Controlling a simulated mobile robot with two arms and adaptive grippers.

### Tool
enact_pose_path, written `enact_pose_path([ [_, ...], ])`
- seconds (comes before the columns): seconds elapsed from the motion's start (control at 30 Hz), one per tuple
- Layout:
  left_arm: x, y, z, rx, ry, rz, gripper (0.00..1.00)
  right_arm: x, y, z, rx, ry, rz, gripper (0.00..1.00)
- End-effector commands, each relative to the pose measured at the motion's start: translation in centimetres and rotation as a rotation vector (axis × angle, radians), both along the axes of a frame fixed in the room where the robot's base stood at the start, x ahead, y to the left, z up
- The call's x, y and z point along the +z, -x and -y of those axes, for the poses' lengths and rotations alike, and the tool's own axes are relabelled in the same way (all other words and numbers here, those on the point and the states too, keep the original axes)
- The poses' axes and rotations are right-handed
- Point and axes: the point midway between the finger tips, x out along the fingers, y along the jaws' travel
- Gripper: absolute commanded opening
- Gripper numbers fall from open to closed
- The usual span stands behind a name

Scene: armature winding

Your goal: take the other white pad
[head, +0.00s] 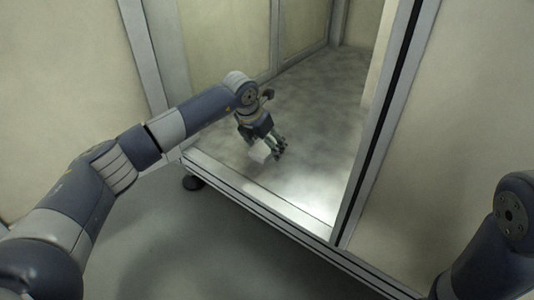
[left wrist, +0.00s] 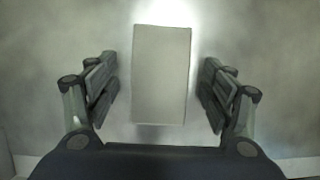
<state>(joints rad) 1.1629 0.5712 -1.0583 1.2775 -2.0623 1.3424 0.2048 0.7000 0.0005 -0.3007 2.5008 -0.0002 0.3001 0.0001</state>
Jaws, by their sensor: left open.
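The white pad (left wrist: 160,75) is a plain pale rectangular block. In the left wrist view it stands between the two open fingers of my left gripper (left wrist: 160,95), with a gap on each side. In the head view the pad (head: 262,152) shows just by the fingertips of my left gripper (head: 270,150), above the pale floor of the cabinet. My left gripper is open and points down. I cannot tell the exact height between the fingers and the pad. My right gripper is out of view; only part of my right arm shows at the lower right.
The cabinet floor (head: 325,120) is otherwise bare around the pad. A metal sill (head: 255,202) runs along the cabinet's front. An upright frame post (head: 375,135) stands right of the opening, and pale panels close the left side and back.

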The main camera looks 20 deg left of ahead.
Motion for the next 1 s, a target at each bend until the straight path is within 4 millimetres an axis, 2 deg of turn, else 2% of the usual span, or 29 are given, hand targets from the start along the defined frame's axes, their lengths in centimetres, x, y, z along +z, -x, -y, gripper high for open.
enact_pose_path([
  [0.9,-0.41,0.0,0.02,0.0,0.0,0.0,0.75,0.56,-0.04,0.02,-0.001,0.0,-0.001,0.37],
  [0.93,-0.41,0.01,0.02,0.0,0.0,0.0,0.73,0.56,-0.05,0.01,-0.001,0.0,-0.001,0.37],
  [1.0,-0.41,0.01,0.02,0.0,0.0,0.0,0.57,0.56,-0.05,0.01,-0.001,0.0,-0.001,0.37],
])
